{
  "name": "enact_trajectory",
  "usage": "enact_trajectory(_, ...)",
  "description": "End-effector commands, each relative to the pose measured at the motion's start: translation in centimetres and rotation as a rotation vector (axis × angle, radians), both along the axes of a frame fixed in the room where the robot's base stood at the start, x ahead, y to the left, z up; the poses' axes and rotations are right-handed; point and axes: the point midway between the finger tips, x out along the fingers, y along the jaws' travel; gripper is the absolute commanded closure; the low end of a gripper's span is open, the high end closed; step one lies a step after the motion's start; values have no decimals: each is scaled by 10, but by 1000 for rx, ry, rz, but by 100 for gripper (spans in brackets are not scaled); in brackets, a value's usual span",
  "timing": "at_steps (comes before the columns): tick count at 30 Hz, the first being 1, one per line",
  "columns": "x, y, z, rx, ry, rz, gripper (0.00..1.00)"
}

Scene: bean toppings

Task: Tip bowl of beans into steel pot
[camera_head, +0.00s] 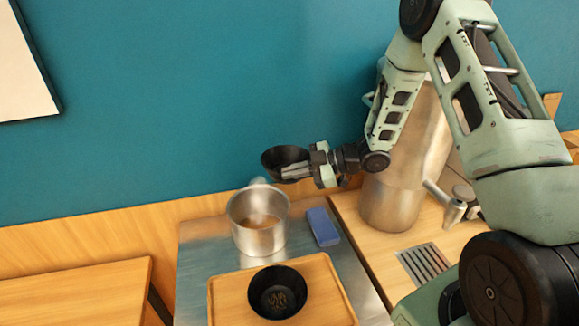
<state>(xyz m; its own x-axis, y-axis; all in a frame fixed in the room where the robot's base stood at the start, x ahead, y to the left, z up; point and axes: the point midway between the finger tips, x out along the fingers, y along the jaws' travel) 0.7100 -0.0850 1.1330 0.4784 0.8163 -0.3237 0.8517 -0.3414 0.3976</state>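A black bowl (284,156) is held by its right side in my gripper (298,172), which looks shut on its rim. The bowl is in the air above and a little to the right of the steel pot (259,238); no beans can be made out in it. The pot stands upright on the metal counter with something brown at its bottom. A pale blurred shape shows at the pot's back rim; I cannot tell what it is. A second black bowl (278,293) stands on the wooden tray in front of the pot, with a few thin light bits inside.
A blue block (322,227) lies right of the pot. The wooden tray (228,304) fills the front of the metal counter (203,239). A tall steel dispenser (394,203) with a tap stands at the right by a drain grate (427,265). The teal wall is close behind.

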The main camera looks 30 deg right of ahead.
Motion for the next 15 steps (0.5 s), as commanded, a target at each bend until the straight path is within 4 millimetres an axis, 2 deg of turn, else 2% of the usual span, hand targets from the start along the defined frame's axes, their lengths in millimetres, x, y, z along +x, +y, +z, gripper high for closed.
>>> enact_trajectory(15,0,0,-29,0,0,0,100)
